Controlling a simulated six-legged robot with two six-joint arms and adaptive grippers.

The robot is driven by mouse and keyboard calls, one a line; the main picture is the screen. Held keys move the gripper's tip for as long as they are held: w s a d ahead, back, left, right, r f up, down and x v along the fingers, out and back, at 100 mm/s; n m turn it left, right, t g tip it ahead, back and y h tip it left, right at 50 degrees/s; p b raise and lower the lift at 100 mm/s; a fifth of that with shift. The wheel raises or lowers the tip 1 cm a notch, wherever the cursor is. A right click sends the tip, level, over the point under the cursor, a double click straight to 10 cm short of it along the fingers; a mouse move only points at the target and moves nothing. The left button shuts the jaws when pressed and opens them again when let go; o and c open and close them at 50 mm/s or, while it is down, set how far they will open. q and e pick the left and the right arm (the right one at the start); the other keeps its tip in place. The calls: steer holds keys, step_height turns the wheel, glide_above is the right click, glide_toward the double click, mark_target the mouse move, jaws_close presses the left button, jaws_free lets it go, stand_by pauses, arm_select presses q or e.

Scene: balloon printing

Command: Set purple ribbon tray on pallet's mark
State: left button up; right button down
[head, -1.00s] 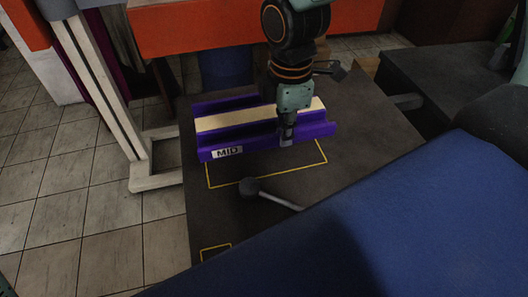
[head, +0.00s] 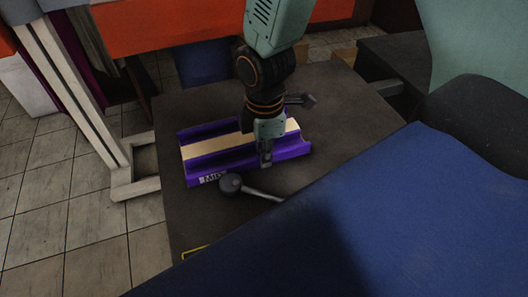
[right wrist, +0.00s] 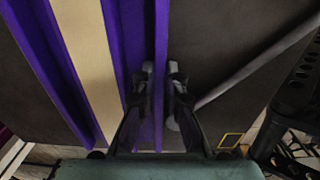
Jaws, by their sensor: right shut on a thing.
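The purple ribbon tray (head: 196,172), with a cream strip along its middle and a white "MID" label, is over the dark pallet top (head: 330,110). It looks low and roughly level; whether it touches the pallet is unclear. My right gripper (head: 265,158) is shut on its near purple wall. The right wrist view shows that wall (right wrist: 161,60) between the two fingers (right wrist: 162,88). The larger yellow outline seen earlier is hidden in the head view now. My left gripper is not in view.
A lever with a dark ball knob (head: 230,183) stands close to the tray's near side. A smaller yellow mark (head: 195,251) shows at the pallet's front left. A blue surface (head: 400,220) fills the lower right. A white post (head: 70,90) stands left.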

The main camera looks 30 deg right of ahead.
steer(key=c, duration=1.8)
jaws_free()
steer(key=shift+f, duration=0.1)
steer(key=shift+c, duration=0.2)
steer(key=o, duration=0.4)
steer(key=shift+d, duration=0.1)
steer(key=shift+o, duration=0.2)
step_height(320, 180, up, 12)
steer(key=p, duration=0.4)
steer(key=shift+s, duration=0.15)
